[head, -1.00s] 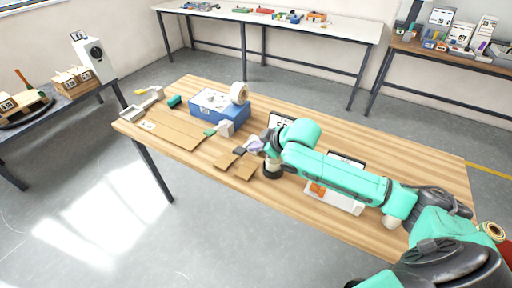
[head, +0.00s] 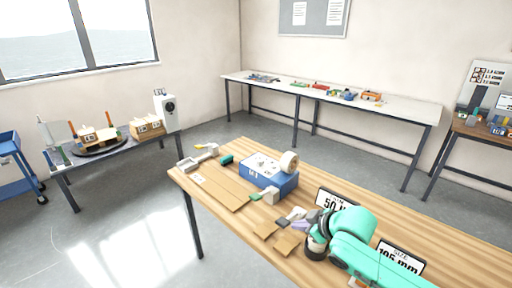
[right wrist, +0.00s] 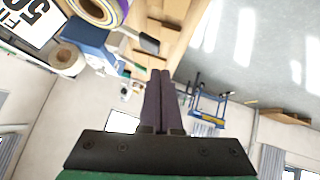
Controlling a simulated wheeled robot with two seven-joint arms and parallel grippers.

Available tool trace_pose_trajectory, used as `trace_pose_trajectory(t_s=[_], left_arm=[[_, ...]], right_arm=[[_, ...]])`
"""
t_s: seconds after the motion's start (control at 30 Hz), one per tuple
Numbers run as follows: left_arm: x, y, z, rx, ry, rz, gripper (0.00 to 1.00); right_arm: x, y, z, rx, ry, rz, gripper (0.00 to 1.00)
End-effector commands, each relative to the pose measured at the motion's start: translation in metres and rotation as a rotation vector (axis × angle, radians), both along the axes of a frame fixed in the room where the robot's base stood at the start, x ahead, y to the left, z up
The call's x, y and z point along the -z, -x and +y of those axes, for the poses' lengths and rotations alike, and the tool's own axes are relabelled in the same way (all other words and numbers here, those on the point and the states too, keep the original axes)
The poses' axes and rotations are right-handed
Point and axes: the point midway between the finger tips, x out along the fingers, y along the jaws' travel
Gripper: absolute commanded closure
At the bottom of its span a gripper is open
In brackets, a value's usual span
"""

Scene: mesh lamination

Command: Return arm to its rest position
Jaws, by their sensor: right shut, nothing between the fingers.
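My right arm, teal with dark joints, reaches in from the lower right of the head view over the wooden table (head: 400,218). Its gripper (head: 300,226) is shut and empty, above the small brown cards at the table's near side. In the right wrist view the two dark fingers (right wrist: 162,74) lie together with nothing between them. A black round holder (head: 316,252) stands just below the wrist. A blue box (head: 280,184) with a tape roll (head: 289,162) stands beyond the gripper. My left gripper is not in view.
Brown cards (head: 287,244) and a large brown sheet (head: 222,190) lie on the table. Black-framed signs (head: 400,258) stand beside my arm. A side table (head: 120,152) with wooden models and a long white bench (head: 400,108) stand farther back. The floor between is clear.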

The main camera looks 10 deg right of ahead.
Motion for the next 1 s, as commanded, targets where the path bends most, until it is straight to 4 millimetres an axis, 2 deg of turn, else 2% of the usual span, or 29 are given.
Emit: trace_pose_trajectory(t_s=[0.1, 0.17, 0.23, 0.37, 0.6, 0.7, 0.83, 1.0], left_arm=[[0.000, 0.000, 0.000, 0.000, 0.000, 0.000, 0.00], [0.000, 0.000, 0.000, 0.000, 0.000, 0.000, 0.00], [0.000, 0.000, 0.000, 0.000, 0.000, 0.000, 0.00], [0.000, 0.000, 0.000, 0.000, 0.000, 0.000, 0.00], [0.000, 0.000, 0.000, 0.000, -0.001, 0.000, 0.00], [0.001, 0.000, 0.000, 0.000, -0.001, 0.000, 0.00], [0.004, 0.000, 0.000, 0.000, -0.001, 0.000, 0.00], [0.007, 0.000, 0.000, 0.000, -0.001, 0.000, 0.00]], right_arm=[[0.027, 0.037, 0.037, -0.001, -0.035, 0.068, 1.00], [0.039, 0.059, 0.046, 0.036, -0.048, 0.113, 1.00], [0.050, 0.085, 0.045, 0.102, -0.057, 0.164, 1.00], [0.068, 0.128, 0.026, 0.246, -0.057, 0.268, 1.00], [0.093, 0.210, -0.023, 0.516, -0.021, 0.466, 1.00], [0.104, 0.239, -0.038, 0.602, 0.002, 0.538, 1.00], [0.153, 0.227, -0.035, 0.589, 0.012, 0.549, 1.00], [0.222, 0.227, -0.034, 0.583, 0.023, 0.578, 1.00]])
